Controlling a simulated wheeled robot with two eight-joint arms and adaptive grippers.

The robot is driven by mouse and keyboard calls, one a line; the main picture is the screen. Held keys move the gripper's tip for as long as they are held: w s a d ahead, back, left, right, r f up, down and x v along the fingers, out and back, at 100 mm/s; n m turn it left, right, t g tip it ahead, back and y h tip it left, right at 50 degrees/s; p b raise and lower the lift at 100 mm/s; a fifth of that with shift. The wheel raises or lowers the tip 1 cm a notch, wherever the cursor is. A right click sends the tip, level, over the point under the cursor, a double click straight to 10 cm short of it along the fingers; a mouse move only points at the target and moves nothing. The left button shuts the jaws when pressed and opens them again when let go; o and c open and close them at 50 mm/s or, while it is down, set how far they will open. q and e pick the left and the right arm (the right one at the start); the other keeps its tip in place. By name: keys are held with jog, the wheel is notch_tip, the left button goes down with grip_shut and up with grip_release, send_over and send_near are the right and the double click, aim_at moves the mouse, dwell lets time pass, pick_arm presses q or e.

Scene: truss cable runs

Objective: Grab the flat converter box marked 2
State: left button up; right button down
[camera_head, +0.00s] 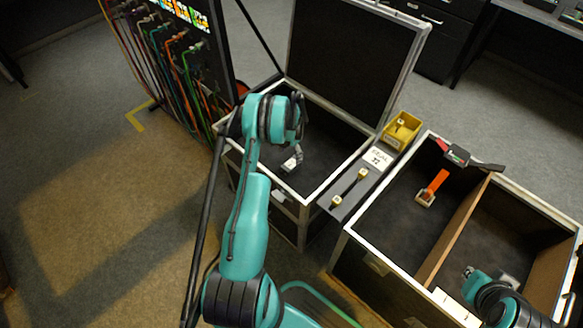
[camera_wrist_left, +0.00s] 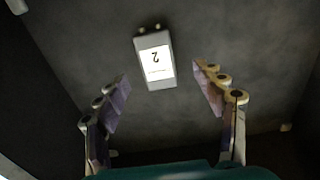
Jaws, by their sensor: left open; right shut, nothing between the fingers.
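The flat converter box marked 2 (camera_wrist_left: 155,60) is a small pale box with a white label and two round knobs on one end. It lies on the dark floor of the open case and also shows in the head view (camera_head: 291,163). My left gripper (camera_wrist_left: 161,80) is open above the box, pointing down, with its fingers apart on either side of the near end and nothing between them. In the head view my left gripper (camera_head: 298,152) is mostly hidden under its wrist. My right gripper (camera_head: 469,272) is at the lower right over the divided case, mostly hidden by its arm.
The case's metal rim (camera_head: 345,165) and raised lid (camera_head: 350,50) surround the left gripper. A grey strip with small knobs (camera_head: 350,190) and a yellow bin (camera_head: 401,130) stand beside it. The divided case (camera_head: 455,235) holds an orange-strapped item (camera_head: 432,188). Cables (camera_head: 170,60) hang at the left.

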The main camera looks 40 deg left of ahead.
aim_at(291, 163)
pick_arm(q)
jog(key=f+b, duration=0.1)
jog(key=f, duration=0.1)
jog(key=f+b, duration=0.1)
jog(key=f, duration=0.2)
jog(key=f+b, duration=0.1)
jog(key=f, duration=0.1)
jog(key=shift+w+d+f+b, duration=0.15)
jog(key=shift+d+f+b, duration=0.1)
jog(key=shift+f+b, duration=0.1)
jog(key=shift+r, duration=0.1)
jog(key=shift+c, duration=0.3)
jog(key=c, duration=1.4)
